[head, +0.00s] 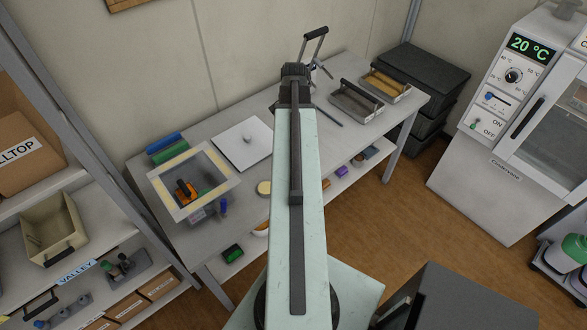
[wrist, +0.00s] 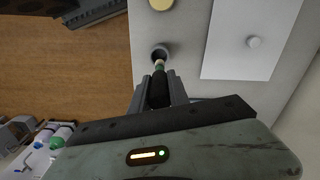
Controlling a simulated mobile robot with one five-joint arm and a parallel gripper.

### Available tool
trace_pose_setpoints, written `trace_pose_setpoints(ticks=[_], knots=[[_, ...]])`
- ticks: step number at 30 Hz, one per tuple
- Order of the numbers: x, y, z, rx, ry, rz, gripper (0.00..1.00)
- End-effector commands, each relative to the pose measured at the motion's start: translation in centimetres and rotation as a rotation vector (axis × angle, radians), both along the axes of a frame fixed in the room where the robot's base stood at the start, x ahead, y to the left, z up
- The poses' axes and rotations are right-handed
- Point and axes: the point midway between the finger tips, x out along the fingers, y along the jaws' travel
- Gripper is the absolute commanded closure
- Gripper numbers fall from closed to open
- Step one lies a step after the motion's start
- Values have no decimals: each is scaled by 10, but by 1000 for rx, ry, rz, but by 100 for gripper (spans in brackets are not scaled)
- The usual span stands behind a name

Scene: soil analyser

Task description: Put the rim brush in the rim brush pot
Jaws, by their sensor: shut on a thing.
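My gripper (wrist: 159,82) shows in the wrist view, with its two fingers shut on the rim brush (wrist: 159,91). The brush has a dark handle and a pale part near its far end. That far end lies at the opening of a small round grey pot (wrist: 160,50) on the pale bench, which looks like the rim brush pot. I cannot tell whether the tip is inside the pot or just above it. In the head view my own arm hides the brush, the pot and the fingers.
A white board with a knob (head: 240,143) lies on the bench (head: 240,105) beside the pot. A pale yellow disc (head: 264,187) is also near. A framed tray (head: 170,187) stands left, grey trays (head: 352,103) right. Shelves (head: 95,235) and an oven (head: 520,140) flank the bench.

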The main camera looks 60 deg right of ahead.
Motion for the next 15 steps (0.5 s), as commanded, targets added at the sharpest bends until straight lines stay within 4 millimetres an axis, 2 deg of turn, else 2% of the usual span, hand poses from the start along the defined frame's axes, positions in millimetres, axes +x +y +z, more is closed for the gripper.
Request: trace_pose_setpoints(ticks=[4, 10, 12, 15], knots=[[0, 0, -20, -1, 1, 2, 100], [0, 0, -63, -1, 2, 3, 100], [0, 0, -68, -1, 2, 4, 100], [0, 0, -65, -1, 2, 4, 100]])
